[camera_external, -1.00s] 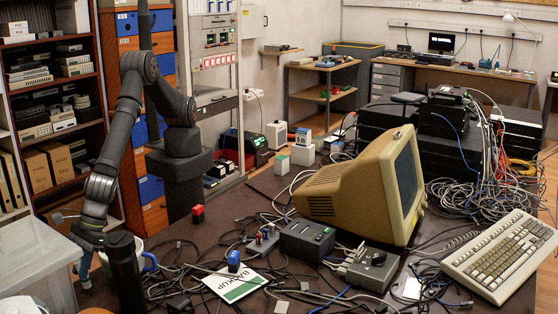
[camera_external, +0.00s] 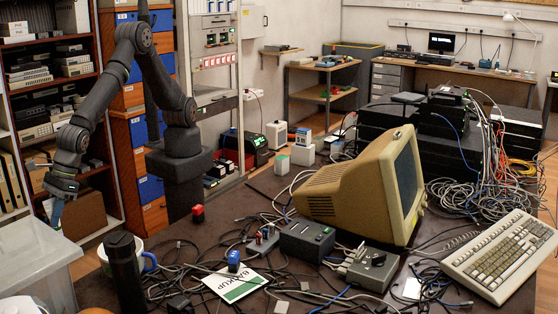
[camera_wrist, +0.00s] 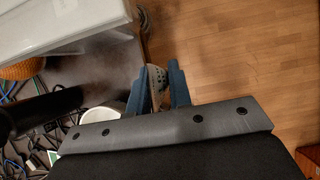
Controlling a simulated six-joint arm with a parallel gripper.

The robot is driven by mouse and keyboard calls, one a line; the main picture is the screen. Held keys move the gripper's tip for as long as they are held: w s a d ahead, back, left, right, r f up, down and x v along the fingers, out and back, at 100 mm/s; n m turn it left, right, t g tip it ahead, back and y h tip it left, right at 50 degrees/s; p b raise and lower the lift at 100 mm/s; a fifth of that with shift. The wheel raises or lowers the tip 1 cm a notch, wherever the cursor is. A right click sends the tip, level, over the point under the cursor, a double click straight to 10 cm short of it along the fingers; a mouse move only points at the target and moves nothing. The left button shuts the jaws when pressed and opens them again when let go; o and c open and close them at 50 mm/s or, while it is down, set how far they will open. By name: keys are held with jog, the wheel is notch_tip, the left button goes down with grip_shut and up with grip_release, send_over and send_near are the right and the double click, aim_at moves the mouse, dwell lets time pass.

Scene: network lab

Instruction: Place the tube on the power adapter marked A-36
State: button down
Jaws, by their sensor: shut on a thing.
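My gripper (camera_external: 57,214) is beyond the table's left edge, raised above the floor side. In the wrist view its blue fingers (camera_wrist: 160,82) are shut on a small pale, dark-spotted thing (camera_wrist: 155,88). I cannot tell for certain that this is the tube; in the external view it is hidden or too small to see. Small dark boxes lie among the cables, one near the front (camera_external: 178,302) and one in the middle (camera_external: 307,240). I cannot read a mark A-36 on any of them, so I cannot tell which is the power adapter.
A tall black cylinder (camera_external: 123,272) stands in front of a white mug (camera_external: 146,262). A clear plastic bin (camera_external: 32,262) is at the left. Cables, a BACKUP card (camera_external: 236,284), a beige monitor (camera_external: 335,193) and a keyboard (camera_external: 503,252) crowd the table.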

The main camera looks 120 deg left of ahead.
notch_tip(320, 180, up, 15)
jog(key=n+t, duration=0.3)
jog(key=n, duration=0.3)
send_over(181, 302)
notch_tip(181, 302, down, 16)
jog(key=shift+y, duration=0.4)
jog(key=shift+f, duration=2.65)
jog(key=shift+f, duration=0.15)
jog(key=c, duration=1.3)
grip_release()
